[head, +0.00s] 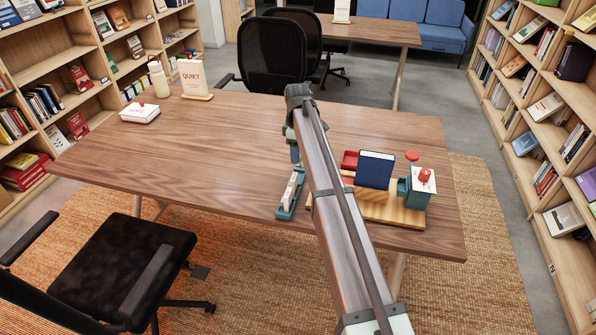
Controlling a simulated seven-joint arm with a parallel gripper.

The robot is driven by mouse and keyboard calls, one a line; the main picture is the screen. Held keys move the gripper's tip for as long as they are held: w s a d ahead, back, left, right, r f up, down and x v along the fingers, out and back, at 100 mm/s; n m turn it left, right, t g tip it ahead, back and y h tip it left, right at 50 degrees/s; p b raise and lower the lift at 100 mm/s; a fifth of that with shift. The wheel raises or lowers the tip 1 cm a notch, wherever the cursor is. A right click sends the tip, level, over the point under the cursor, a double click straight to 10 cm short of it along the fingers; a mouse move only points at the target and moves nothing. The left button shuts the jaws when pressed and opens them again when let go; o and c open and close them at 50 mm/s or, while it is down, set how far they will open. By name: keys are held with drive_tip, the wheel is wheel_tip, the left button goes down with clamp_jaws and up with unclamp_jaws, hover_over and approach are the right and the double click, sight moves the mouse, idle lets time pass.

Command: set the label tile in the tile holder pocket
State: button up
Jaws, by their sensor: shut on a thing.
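My gripper (295,155) points down over the table beside my arm's far end, just above and behind a narrow teal holder with a pale insert (290,195). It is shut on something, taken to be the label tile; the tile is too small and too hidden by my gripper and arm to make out. The teal holder stands left of my forearm. I cannot tell for certain whether it is the tile holder or where its pocket is. My gripper appears apart from it.
Right of my arm, a wooden board (405,213) bears a dark blue book-like block (375,170) and a teal box with a red knob (418,190). A red piece (350,160) is close by. A QUIET sign (193,78), bottle (158,78) and white box (140,113) stand far left. The table's left-middle is clear.

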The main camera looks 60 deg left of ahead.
drive_tip(key=shift+f, duration=3.65)
drive_tip(key=shift+f, duration=0.2)
drive_tip(key=o, duration=1)
drive_tip(key=shift+o, duration=0.2)
drive_tip(key=r, duration=1.4)
drive_tip(key=shift+w, duration=0.3)
drive_tip(key=shift+f, duration=0.1)
